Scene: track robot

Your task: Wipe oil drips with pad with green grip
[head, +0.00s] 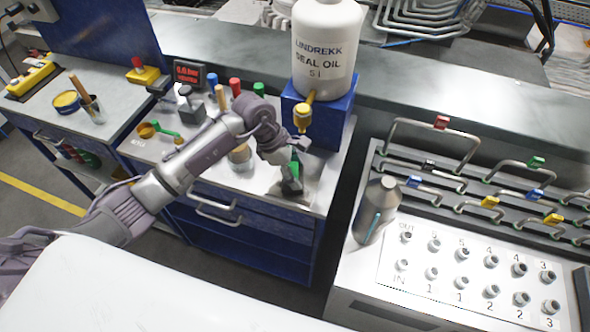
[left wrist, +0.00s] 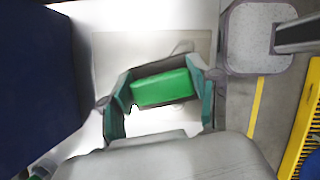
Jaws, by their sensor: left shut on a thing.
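The pad's green grip (left wrist: 162,88) sits between the two fingers of my left gripper (left wrist: 160,104) in the left wrist view. My left gripper (head: 291,184) is shut on it, low over the front right of the blue bench's worktop in the head view. The green grip shows only as a small patch there, and the pad's underside is hidden. A grey square plate (left wrist: 112,52) lies below the gripper. I cannot clearly make out oil drips; a faint mark shows on the plate just beyond the grip. My right gripper is not in view.
A white seal oil jug (head: 326,50) stands on a blue stand (head: 335,115) with a yellow tap (head: 303,117), close behind the gripper. A green-handled scoop (head: 160,131) lies at the left.

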